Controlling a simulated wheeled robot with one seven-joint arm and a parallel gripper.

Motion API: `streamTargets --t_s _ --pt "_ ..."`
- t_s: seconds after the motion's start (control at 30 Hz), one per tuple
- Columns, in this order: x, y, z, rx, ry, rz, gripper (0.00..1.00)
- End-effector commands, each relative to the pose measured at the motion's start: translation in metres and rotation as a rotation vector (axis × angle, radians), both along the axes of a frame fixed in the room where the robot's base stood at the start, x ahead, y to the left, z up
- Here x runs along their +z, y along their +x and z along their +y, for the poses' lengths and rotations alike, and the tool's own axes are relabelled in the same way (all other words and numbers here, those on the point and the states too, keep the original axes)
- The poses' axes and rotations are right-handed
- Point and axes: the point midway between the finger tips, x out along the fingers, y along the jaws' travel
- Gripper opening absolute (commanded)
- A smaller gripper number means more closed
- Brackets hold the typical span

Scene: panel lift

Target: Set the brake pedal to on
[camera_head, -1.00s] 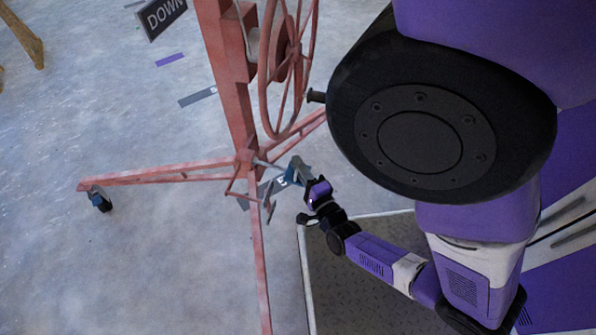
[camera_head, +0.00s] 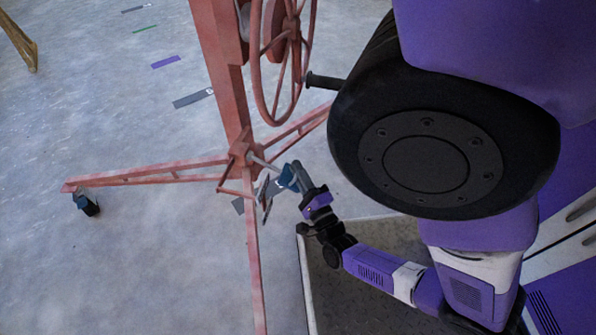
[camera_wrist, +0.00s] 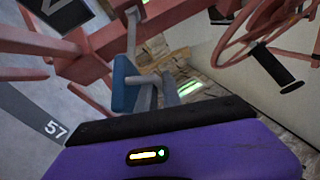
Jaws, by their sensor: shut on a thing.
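The brake pedal is a small blue plate (camera_head: 287,178) on a thin grey rod, low on the red panel lift (camera_head: 236,100). The wrist view also shows the blue pedal (camera_wrist: 124,84), upright beside my grey fingers. My gripper (camera_head: 299,177) is at the pedal, shut on it, with the wrist reaching in from the lower right. My fingers (camera_wrist: 160,88) partly cover the pedal's right side in the wrist view. I cannot tell the pedal's exact angle.
The red wheel (camera_head: 278,60) with its dark handle (camera_head: 323,81) is above my gripper. Red legs spread across the floor, one ending in a caster (camera_head: 86,203).

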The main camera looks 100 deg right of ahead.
Motion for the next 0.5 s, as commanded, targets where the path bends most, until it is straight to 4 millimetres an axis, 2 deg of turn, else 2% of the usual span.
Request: streamTargets --t_s 0.3,0.33,0.37,0.5 --pt "-0.0035 0.0015 0.0002 0.004 0.008 0.006 0.00" --pt "-0.0036 0.0015 0.0002 0.004 0.008 0.006 0.13" --pt "-0.0036 0.0015 0.0002 0.004 0.008 0.006 0.18" --pt "-0.0030 0.0012 0.0001 0.003 0.006 0.004 0.18"
